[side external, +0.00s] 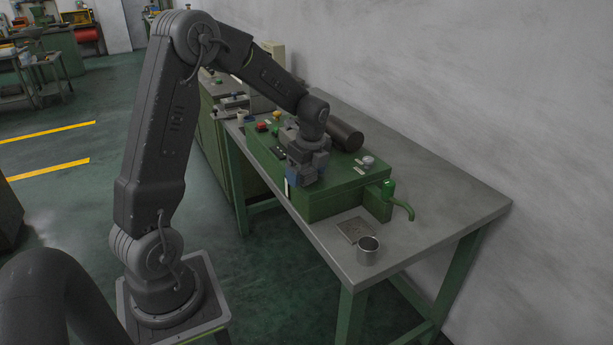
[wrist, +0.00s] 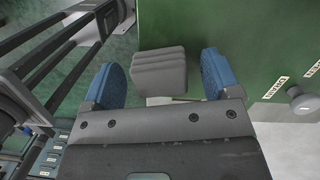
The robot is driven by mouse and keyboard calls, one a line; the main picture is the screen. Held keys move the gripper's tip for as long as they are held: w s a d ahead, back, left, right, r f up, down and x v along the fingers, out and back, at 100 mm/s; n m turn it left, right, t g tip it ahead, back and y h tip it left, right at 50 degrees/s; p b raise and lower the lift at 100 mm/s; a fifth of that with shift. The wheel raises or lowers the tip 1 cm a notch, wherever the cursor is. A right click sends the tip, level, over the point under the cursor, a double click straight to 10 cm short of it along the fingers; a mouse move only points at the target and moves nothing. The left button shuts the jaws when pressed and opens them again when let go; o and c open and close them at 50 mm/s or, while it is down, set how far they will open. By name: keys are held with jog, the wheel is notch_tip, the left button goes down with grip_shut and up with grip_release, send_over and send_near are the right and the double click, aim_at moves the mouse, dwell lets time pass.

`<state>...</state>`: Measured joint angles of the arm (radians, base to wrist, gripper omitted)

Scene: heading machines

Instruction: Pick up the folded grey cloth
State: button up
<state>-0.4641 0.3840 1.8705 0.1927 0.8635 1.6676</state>
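The folded grey cloth (wrist: 159,72) shows in the wrist view as a small layered block on the green surface. It lies between and a little beyond my two blue fingertips, with a gap on each side. My gripper (side external: 302,178) is open and empty, pointing down over the front of the green machine box (side external: 335,205). In the side external view the gripper hides the cloth. I cannot tell the exact height of the fingertips above the green surface.
A dark cylinder (side external: 345,135) lies behind the gripper. A grey knob (side external: 369,162) and a green lever (side external: 403,208) are at the box's right end. A metal cup (side external: 368,251) and a flat grey square (side external: 355,230) are on the bench (side external: 440,205). The bench's right side is clear.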

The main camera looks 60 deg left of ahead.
jog(key=c, duration=1.1)
jog(key=shift+o, duration=0.2)
jog(key=shift+r, duration=0.1)
notch_tip(320, 180, up, 4)
jog(key=shift+f, duration=0.1)
jog(key=s+a+r, duration=0.6)
jog(key=s+r, duration=0.1)
jog(key=s, duration=0.2)
jog(key=shift+s+a, duration=0.25)
jog(key=shift+a, duration=0.15)
